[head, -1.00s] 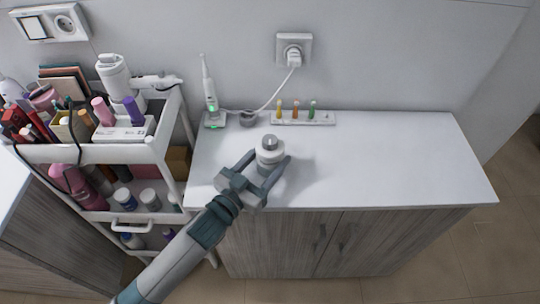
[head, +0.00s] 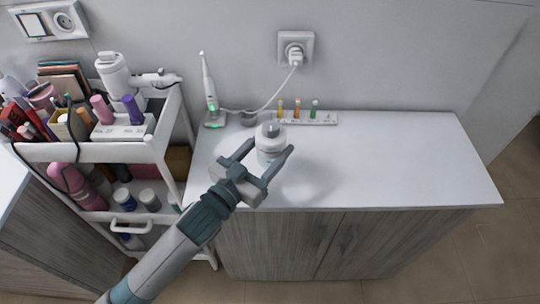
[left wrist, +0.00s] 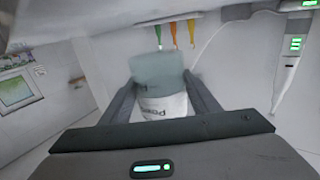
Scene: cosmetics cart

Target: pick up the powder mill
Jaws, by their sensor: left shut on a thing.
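The powder mill (head: 270,138) is a small white jar with a grey knob on top. My left gripper (head: 271,149) is shut on it, one finger on each side, and holds it upright above the white countertop (head: 400,165). Its shadow lies apart from it on the counter. In the left wrist view the mill (left wrist: 163,103) sits between the two fingers, with part of its printed label showing. My right gripper is not in view.
An electric toothbrush on its charger (head: 211,100) stands at the back left of the counter, beside a strip holding several small coloured items (head: 297,112). A loaded white cart (head: 100,152) stands left. The counter's right half is clear.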

